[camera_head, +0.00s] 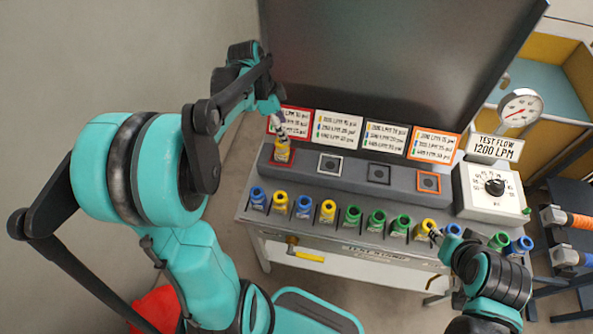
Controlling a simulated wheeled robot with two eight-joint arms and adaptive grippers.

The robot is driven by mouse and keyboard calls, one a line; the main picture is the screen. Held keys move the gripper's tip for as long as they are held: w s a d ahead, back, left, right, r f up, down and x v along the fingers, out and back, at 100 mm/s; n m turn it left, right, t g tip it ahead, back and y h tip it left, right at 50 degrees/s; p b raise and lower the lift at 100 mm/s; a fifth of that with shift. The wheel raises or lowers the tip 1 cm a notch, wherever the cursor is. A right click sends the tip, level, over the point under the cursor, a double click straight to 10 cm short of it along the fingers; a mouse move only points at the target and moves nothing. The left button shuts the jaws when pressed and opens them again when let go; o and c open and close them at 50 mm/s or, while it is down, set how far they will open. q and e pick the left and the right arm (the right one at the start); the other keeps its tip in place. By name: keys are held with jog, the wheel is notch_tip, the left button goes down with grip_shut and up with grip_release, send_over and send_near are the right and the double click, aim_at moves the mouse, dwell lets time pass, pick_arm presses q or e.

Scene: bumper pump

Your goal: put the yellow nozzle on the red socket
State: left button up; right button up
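A yellow nozzle (282,150) stands roughly upright at the red socket (291,160), at the left end of the grey raised block. Whether it is fully seated cannot be told. My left gripper (280,121) is just above this nozzle, pointing down; its fingers are too small to show whether they are open or touch the nozzle.
The white (329,165), black (378,174) and orange (429,182) sockets are empty. Several blue, yellow and green nozzles line the bench front (340,235). Label cards stand behind the sockets. A dial box (490,190) and gauge (520,108) are at the right.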

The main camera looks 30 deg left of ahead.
pick_arm(q)
jog(key=s+d+r+n+t+y, duration=0.2)
jog(key=s+d+n+t, duration=0.3)
jog(key=s+d+n, duration=0.5)
jog(key=s+d, duration=0.2)
jog(key=s, duration=0.2)
jog(key=shift+s+d+n, duration=0.2)
jog(key=shift+s+n, duration=0.15)
jog(key=shift+n, duration=0.05)
notch_tip(320, 180, down, 6)
jog(key=b, duration=0.6)
jog(key=shift+r, duration=0.1)
